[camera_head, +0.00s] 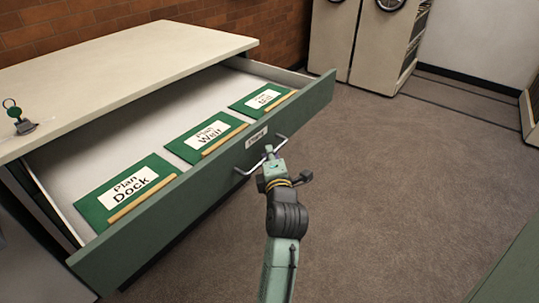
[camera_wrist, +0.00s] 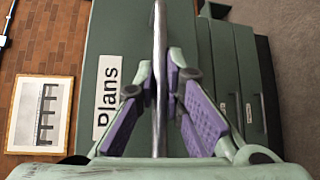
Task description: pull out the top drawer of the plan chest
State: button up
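The plan chest (camera_head: 120,62) stands at the left with a cream top. Its green top drawer (camera_head: 205,192) is pulled well out, showing its inside. The drawer front has a "Plans" label (camera_wrist: 108,95) and a metal bar handle (camera_head: 243,171). My gripper (camera_head: 270,158) is at the handle, outside the drawer front. In the wrist view the handle bar (camera_wrist: 160,30) runs between my two purple-padded fingers (camera_wrist: 160,80), whose tips close in on both its sides. The lower drawers (camera_wrist: 235,80) appear shut.
Green folders lie in the drawer: "Plan Dock" (camera_head: 128,187), a middle one (camera_head: 208,135) and a far one (camera_head: 262,97). Cream shelving units (camera_head: 365,45) stand at the back. Carpet (camera_head: 400,180) is clear at the right.

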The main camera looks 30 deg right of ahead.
jog(key=o, duration=0.4)
jog(key=shift+o, duration=0.2)
jog(key=v, duration=0.7)
jog(key=shift+s, duration=0.25)
jog(key=shift+a, duration=0.15)
